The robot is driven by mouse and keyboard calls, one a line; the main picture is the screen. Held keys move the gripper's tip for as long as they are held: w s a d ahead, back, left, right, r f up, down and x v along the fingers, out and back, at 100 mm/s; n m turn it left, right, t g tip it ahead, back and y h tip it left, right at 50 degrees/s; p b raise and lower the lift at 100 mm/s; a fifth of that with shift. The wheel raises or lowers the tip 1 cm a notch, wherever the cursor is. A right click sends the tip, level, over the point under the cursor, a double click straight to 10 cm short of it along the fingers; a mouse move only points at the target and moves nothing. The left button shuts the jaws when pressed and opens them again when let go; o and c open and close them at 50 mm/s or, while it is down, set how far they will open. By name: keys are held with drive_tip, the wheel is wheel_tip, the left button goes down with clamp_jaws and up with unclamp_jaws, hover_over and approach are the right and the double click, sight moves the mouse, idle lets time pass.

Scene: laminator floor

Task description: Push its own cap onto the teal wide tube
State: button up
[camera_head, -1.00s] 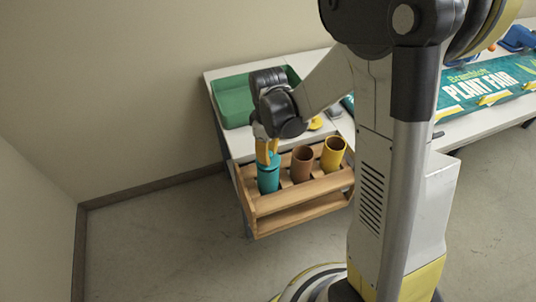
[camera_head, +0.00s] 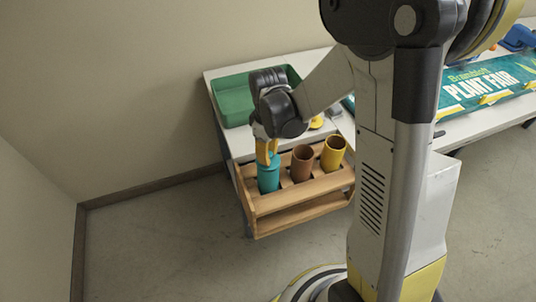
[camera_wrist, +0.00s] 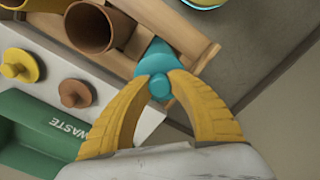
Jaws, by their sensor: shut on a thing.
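The teal wide tube (camera_head: 268,180) stands upright in the left slot of a wooden rack (camera_head: 300,192). My gripper (camera_head: 267,150) is directly above it, pointing down. In the wrist view its yellow fingers (camera_wrist: 160,87) are shut on the round knob of the teal cap (camera_wrist: 158,58). The cap is at the tube's top and looks in line with it. No gap shows between them in the head view, but I cannot tell how far the cap is seated. In the wrist view the cap and fingers hide the tube's mouth.
An open brown tube (camera_head: 301,165) and an open yellow tube (camera_head: 333,155) stand to the right in the rack. A brown cap (camera_wrist: 75,93) and a yellow cap (camera_wrist: 20,66) lie on the white table. A green waste bin (camera_head: 235,103) is behind; a banner (camera_head: 485,85) lies right.

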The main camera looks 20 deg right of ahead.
drive_tip(key=shift+f+b, duration=0.35)
drive_tip(key=shift+b, duration=0.15)
idle(0.8)
drive_tip(key=o, duration=1.5)
drive_tip(key=shift+r, duration=0.1)
drive_tip(key=shift+r+p, duration=2.15)
drive_tip(key=shift+r, duration=0.8)
clamp_jaws()
drive_tip(key=shift+f+b, duration=2.05)
drive_tip(key=shift+f, duration=0.2)
